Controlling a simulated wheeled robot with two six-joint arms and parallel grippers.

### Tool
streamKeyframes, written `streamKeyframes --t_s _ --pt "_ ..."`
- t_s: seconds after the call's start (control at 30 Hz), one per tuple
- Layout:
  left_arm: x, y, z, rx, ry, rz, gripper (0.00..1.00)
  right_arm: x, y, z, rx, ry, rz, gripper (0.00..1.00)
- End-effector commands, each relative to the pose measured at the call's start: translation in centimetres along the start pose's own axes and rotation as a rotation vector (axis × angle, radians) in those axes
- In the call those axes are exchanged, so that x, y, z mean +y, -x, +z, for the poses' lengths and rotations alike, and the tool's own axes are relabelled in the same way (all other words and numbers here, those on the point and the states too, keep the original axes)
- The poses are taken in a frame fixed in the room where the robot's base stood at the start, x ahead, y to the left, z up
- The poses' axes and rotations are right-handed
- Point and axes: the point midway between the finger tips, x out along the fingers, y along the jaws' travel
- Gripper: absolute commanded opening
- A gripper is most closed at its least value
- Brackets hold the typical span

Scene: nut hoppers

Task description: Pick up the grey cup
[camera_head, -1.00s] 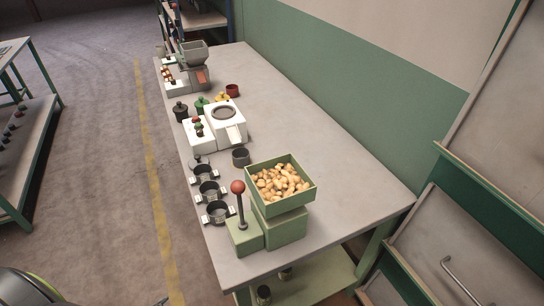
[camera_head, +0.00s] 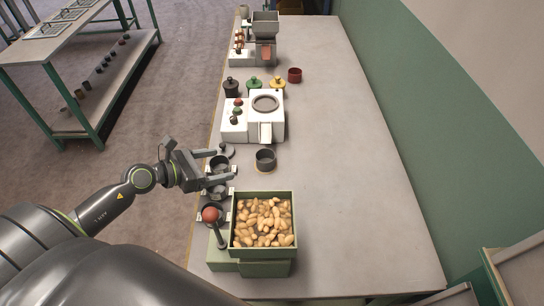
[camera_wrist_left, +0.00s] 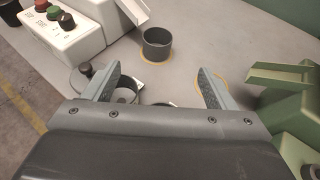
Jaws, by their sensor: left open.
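The grey cup (camera_head: 265,161) stands upright on the table between the white machine and the green nut hopper. It also shows in the left wrist view (camera_wrist_left: 157,46), on a tan ring mark, past the fingertips. My left gripper (camera_head: 232,165) is open and empty, to the left of the cup and pointing at it, apart from it. In the left wrist view its two fingers (camera_wrist_left: 160,78) are spread wide, with the cup ahead between their lines. My right gripper is not in view.
The green hopper (camera_head: 262,254) full of nuts, with a red-knobbed lever (camera_head: 211,215), stands nearer me. The white machine (camera_head: 266,119) stands beyond the cup. Dark ring holders (camera_head: 219,165) sit under my gripper. A dark red cup (camera_head: 294,75) stands farther back. The table's right side is clear.

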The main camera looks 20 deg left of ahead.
Motion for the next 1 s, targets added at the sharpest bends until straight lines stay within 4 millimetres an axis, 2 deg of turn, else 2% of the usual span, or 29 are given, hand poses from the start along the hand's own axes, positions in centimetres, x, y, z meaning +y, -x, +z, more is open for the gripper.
streamKeyframes --t_s 0.23,0.6,1.0 --pt "0.0 -3.6 0.2 -0.005 0.009 0.001 0.79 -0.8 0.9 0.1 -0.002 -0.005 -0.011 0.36" --pt "0.1 -9.8 0.1 -0.003 0.01 0.001 0.79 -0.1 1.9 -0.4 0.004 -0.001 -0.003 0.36" --pt "0.2 -12.8 -0.3 -0.002 0.012 0.001 0.79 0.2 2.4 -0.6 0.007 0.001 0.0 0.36"
